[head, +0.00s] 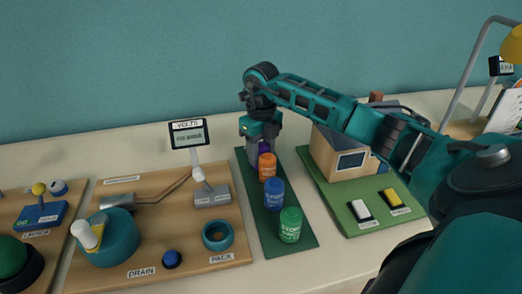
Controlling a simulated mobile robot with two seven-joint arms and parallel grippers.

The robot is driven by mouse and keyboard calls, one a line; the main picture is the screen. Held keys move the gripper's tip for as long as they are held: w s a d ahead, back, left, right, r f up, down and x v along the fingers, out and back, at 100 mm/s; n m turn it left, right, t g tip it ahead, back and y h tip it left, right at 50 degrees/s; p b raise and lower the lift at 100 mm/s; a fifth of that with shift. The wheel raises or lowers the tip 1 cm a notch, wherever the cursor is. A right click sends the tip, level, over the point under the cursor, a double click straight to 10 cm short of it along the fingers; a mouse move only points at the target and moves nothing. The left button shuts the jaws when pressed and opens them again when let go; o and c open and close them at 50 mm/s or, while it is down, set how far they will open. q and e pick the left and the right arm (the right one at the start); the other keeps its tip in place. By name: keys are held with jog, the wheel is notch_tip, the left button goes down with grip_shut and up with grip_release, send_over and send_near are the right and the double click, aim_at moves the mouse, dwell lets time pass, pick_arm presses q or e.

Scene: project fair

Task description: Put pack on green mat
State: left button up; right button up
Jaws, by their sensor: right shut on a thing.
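My right gripper (258,150) reaches in from the right and points down over the far end of the dark green mat (265,237). It is shut on a purple pack (264,148), mostly hidden by the fingers and the orange pack in front. I cannot tell whether the purple pack touches the mat. An orange pack (267,167), a blue pack (274,194) and a green pack (290,225) stand upright in a row on this mat, nearer to me. My left gripper is not in view.
Left of the mat is a wooden board (185,255) with a teal ring socket (217,235) labelled PACK, a volts display (189,134) and a teal drum (110,238). Right is a model house (345,158) on a lighter green base (322,192). My right arm spans above the house.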

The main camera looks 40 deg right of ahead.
aim_at(261, 144)
jog(key=o, duration=1.2)
jog(key=shift+f, duration=0.1)
jog(key=shift+c, duration=0.2)
notch_tip(261, 144, up, 12)
jog(key=shift+r+p, duration=0.2)
jog(key=shift+p, duration=0.15)
jog(key=shift+s+f, duration=0.1)
